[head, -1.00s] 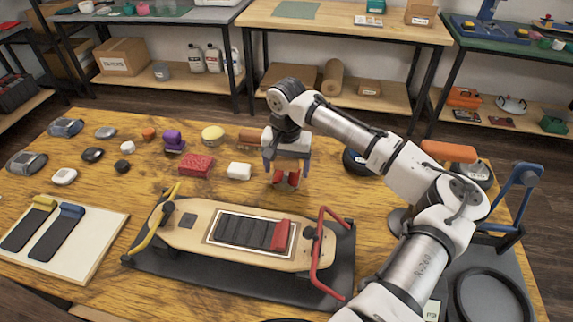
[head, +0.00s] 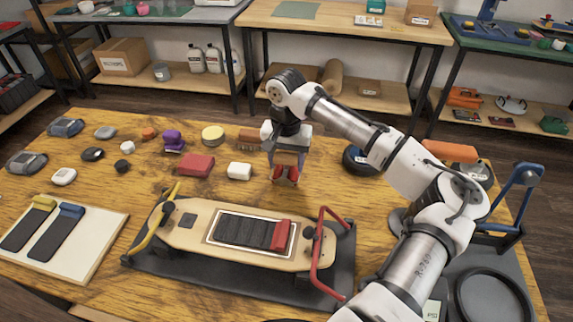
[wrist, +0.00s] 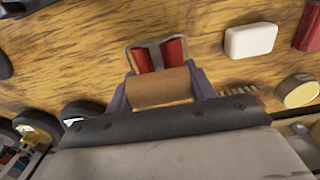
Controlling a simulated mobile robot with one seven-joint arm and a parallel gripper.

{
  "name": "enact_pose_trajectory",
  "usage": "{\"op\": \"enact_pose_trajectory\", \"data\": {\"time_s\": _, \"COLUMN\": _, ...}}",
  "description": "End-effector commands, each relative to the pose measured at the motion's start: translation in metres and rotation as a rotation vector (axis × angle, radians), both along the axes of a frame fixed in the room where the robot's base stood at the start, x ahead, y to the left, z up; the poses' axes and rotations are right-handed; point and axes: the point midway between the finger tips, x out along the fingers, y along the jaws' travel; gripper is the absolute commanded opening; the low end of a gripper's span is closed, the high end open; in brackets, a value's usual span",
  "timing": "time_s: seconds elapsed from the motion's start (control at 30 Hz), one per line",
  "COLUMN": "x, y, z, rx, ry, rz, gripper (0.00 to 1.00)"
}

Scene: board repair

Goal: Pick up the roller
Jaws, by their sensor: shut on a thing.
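The roller, with a brown cylindrical part and red parts in a grey frame, is in my gripper (head: 286,165). In the wrist view, the brown part of the roller (wrist: 160,88) lies between the two bluish fingers, which are shut on it. Its red parts (wrist: 158,54) extend beyond the fingers. In the head view, the red end of the roller (head: 285,174) shows low between the fingers, and the rest is mostly hidden. It appears close above the wooden table (head: 340,195); the exact gap cannot be told.
A white block (head: 239,171), a red block (head: 196,166) and a round yellow tin (head: 213,136) stand to the left. A skateboard deck (head: 180,238) on a black mat lies in front. A dark wheel (head: 357,160) lies right of my gripper.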

Motion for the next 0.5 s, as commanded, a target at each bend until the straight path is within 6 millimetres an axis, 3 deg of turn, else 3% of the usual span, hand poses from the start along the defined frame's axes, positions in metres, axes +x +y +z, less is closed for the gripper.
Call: {"op": "enact_pose_trajectory", "data": {"time_s": 0.5, "x": 0.001, "y": 0.000, "z": 0.119, "rx": 0.001, "ry": -0.004, "rz": 0.001, "gripper": 0.26}}
